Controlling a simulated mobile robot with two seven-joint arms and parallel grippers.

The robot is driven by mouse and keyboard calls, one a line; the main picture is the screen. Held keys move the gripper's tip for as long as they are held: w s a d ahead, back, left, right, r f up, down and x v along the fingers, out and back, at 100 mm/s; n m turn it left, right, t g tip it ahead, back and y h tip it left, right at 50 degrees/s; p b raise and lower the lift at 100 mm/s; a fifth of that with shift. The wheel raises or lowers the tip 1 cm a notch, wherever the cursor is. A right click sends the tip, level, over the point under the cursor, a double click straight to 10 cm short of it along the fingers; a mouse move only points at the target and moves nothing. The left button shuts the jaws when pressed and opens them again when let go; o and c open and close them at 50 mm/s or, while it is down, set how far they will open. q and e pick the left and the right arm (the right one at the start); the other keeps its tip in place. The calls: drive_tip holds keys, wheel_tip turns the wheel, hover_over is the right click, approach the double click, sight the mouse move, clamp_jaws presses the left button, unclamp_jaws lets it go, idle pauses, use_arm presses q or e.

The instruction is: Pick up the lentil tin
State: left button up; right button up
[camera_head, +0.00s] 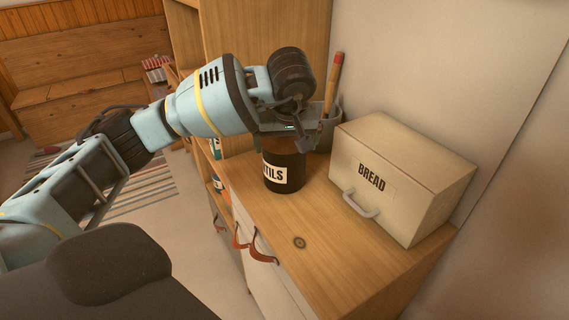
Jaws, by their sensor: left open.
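The lentil tin (284,186) is a dark, round container standing upright on the wooden counter. Its cream label shows only the letters "TILS" at this angle. My left gripper (296,143) is open at the top of the tin, pointing down and partly covering its upper part. I cannot tell whether the fingers touch the tin. My right gripper is not in view.
A cream bread box (400,178) with a front handle stands to the right on the counter (320,262). A grey pot (328,128) with a wooden-handled tool is close behind the gripper. Leather pulls (262,250) hang at the counter's front edge. The front counter top is clear.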

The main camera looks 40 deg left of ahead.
sight(286, 149)
use_arm(q)
drive_tip(key=x, duration=0.4)
drive_tip(key=shift+d, duration=0.1)
drive_tip(key=shift+w+f, duration=0.15)
drive_tip(key=shift+f, duration=0.35)
drive_tip(key=c, duration=1.6)
drive_tip(key=shift+w+r, duration=0.1)
drive_tip(key=shift+r, duration=0.05)
drive_tip(key=shift+c, duration=0.2)
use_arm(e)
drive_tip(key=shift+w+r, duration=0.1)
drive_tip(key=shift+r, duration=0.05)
use_arm(q)
drive_tip(key=shift+r, duration=1.35)
drive_tip(key=s+a+r+b, duration=0.2)
drive_tip(key=s+a, duration=0.7)
drive_tip(key=a, duration=0.4)
drive_tip(key=shift+s, duration=0.35)
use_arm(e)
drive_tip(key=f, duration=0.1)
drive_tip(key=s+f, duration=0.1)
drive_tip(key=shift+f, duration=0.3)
